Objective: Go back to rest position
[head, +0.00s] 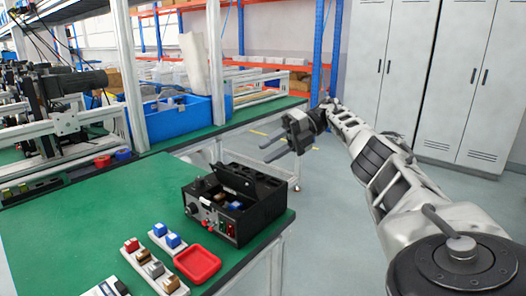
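My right gripper (265,151) is raised in the upper middle of the head view, at the end of my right arm, which comes in from the right. Its two fingers are apart, with nothing seen between them. It hangs beyond the right edge of the green table (110,200), above the grey floor as seen here. It is apart from the black box (262,222) on that table. My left gripper is not in view.
The open black box holds several small pieces. Beside it are a red tray (197,263) and white racks (158,262) with coloured blocks. A blue bin (172,122) stands behind. Grey cabinets (460,85) stand at the back right. The floor between is clear.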

